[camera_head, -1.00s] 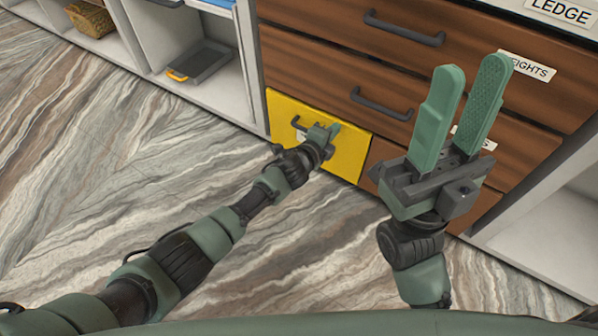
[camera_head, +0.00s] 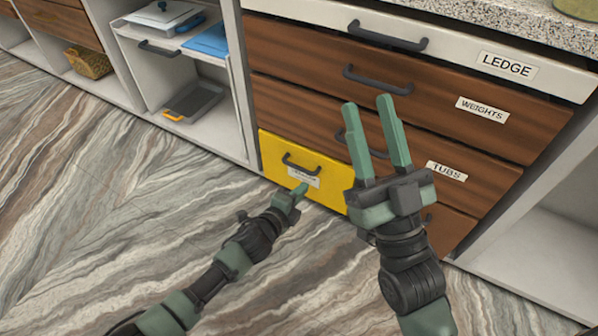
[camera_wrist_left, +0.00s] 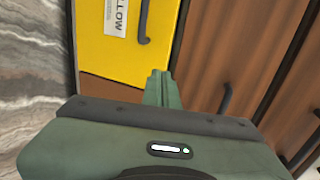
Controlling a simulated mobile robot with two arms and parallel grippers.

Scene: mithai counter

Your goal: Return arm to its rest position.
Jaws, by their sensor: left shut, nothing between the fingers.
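My left gripper (camera_head: 302,188) is shut and empty, low in front of the yellow drawer front (camera_head: 325,187) and overlapping its lower part in the head view. In the left wrist view the shut fingers (camera_wrist_left: 160,78) point toward the yellow front (camera_wrist_left: 108,65), beside its dark handle (camera_wrist_left: 144,22); contact cannot be told, but the fingers do not grip the handle. My right gripper (camera_head: 368,103) has its fingers apart, empty, pointing up in front of the wooden drawers.
Wooden drawers labelled WEIGHTS (camera_head: 482,108) and TUBS (camera_head: 446,171) look shut beneath the LEDGE label (camera_head: 507,66). The marbled floor (camera_head: 110,215) is clear.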

